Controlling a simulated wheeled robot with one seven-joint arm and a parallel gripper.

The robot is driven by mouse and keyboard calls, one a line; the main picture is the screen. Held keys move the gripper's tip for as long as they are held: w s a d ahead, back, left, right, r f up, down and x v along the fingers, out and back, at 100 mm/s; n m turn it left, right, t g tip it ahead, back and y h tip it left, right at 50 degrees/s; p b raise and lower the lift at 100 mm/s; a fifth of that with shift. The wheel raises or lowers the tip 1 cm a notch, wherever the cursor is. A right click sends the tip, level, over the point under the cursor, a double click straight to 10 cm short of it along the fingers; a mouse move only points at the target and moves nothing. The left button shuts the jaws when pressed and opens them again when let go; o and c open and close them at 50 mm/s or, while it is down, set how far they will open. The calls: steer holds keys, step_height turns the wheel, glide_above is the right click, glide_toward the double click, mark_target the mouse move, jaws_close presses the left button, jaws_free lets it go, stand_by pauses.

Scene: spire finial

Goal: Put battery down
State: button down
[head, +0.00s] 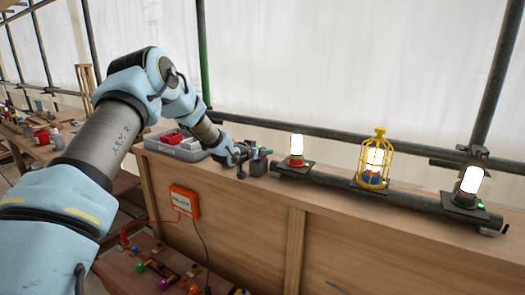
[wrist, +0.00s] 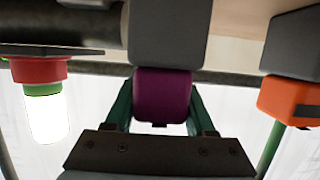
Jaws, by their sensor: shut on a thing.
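My gripper (head: 252,155) reaches over the wooden ledge in the head view. Its green fingers (wrist: 160,110) are shut on the battery, on either side of its purple end. The battery (head: 259,167) is a dark grey block with a purple top, roughly upright, at the ledge left of the red-based lamp. In the wrist view, which looks upside down, the battery's purple part (wrist: 162,95) is between the fingers and its grey body (wrist: 170,35) points at the ledge. I cannot tell whether its underside touches the ledge.
The red-based lamp (head: 297,150), a yellow caged lamp (head: 375,160) and another lit lamp (head: 468,187) stand along the ledge at right. A grey bin (head: 175,150) sits at left. The wrist view shows a grey block with an orange end (wrist: 290,100). A dark pipe runs along the ledge.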

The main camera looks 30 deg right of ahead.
steer(key=shift+c, duration=1.2)
jaws_free()
steer(key=shift+r, duration=0.1)
steer(key=b+v, duration=0.3)
steer(key=v, duration=0.9)
steer(key=s+a+f+n+y, duration=0.2)
steer(key=a+n+y, duration=0.5)
steer(key=a, duration=1.9)
steer(key=s+a+n+g+y, duration=0.4)
steer(key=s+a+g+y, duration=0.1)
steer(key=s+a, duration=1.3)
steer(key=s+f, duration=0.1)
steer(key=s, duration=0.1)
steer(key=shift+s+y, duration=0.3)
steer(key=shift+s, duration=0.1)
